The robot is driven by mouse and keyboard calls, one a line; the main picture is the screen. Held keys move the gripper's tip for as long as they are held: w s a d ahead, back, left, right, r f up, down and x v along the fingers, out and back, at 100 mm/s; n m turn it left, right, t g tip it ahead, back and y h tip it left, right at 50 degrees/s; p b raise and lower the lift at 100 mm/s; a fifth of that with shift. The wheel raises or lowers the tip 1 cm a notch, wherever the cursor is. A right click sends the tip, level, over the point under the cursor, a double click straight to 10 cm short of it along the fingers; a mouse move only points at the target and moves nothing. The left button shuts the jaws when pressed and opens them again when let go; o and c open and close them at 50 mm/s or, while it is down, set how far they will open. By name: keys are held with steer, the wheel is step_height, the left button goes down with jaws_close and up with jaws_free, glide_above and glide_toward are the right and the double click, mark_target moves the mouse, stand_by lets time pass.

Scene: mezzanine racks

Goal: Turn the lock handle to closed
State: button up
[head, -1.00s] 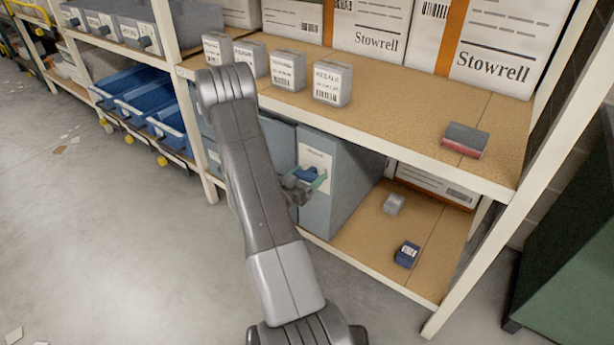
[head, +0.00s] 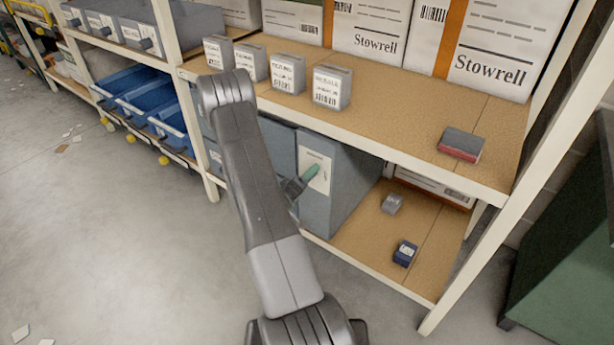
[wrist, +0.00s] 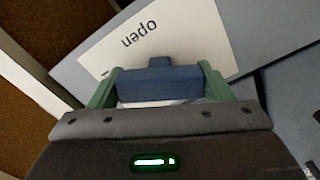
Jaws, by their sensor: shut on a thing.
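The blue lock handle (wrist: 160,84) sits between the two green fingers of my gripper (wrist: 160,90) in the wrist view, and the fingers are shut on it. Behind it is a white label plate (wrist: 125,45) with the word "open", upside down in this view. The rest of the label is hidden by the handle and gripper. In the head view the label plate (head: 318,162) is on the front of a grey-blue cabinet (head: 345,185) on the lower shelf. There my gripper (head: 309,175) shows one green finger against the plate, and the handle is hidden.
The upper shelf (head: 395,115) overhangs the cabinet and holds small grey boxes (head: 332,88), large cartons and a red-grey box (head: 461,144). Two small items (head: 404,253) lie on the lower shelf right of the cabinet. A rack post (head: 520,170) stands at right.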

steer(key=n+p, duration=0.1)
steer(key=n, duration=0.4)
steer(key=shift+p, duration=0.3)
steer(key=shift+n, duration=0.3)
steer(key=o, duration=1)
steer(key=p+v, duration=0.1)
steer(key=v, duration=1.3)
steer(key=b+x, duration=0.1)
steer(key=x, duration=1.3)
